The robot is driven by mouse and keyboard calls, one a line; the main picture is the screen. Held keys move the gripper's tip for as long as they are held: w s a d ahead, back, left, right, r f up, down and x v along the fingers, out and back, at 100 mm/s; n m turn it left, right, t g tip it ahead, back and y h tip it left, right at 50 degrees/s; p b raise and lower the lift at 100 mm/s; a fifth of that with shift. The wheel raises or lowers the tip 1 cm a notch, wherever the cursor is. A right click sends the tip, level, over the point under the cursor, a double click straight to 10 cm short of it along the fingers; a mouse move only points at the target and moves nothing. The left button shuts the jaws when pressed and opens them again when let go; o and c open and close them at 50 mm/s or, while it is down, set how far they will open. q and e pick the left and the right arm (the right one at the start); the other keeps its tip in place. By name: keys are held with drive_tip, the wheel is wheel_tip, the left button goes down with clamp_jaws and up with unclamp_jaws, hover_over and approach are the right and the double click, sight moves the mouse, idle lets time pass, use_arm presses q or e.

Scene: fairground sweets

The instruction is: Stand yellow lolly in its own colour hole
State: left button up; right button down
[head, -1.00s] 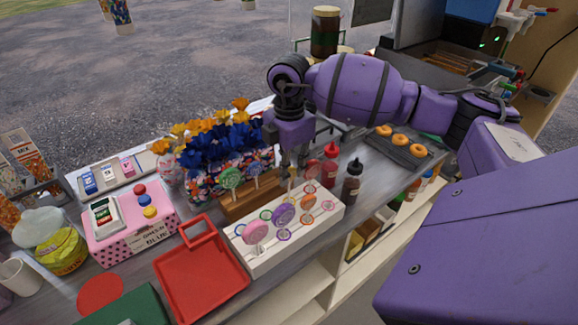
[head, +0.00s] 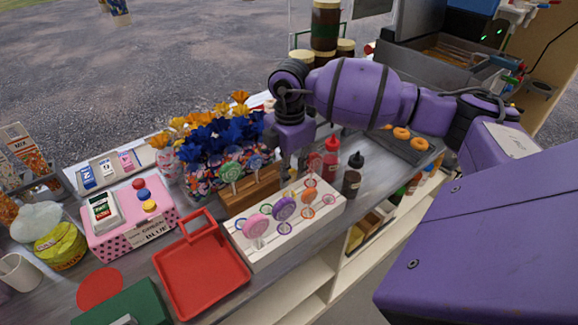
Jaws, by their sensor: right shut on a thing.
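My right gripper (head: 293,168) comes down from above at the back of the white stand (head: 258,262). It is shut on the yellow lolly (head: 293,187), which is mostly hidden by the fingers. Whether the stick's lower end touches the stand cannot be told. The stand has coloured rings around its holes. A pink lolly (head: 256,226), a purple lolly (head: 285,208), an orange lolly (head: 308,197) and a red lolly (head: 315,163) stand upright on it. My left gripper is not in view.
A wooden rack (head: 262,194) with a green lolly (head: 231,172) and a blue lolly (head: 256,163) stands just behind the stand. Red (head: 331,163) and dark (head: 352,177) sauce bottles stand close to the right. An empty red tray (head: 200,275) lies to the left.

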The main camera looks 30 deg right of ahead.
drive_tip(key=shift+f, duration=0.1)
drive_tip(key=c, duration=1.7)
unclamp_jaws()
drive_tip(key=shift+o, duration=0.3)
drive_tip(key=o, duration=0.5)
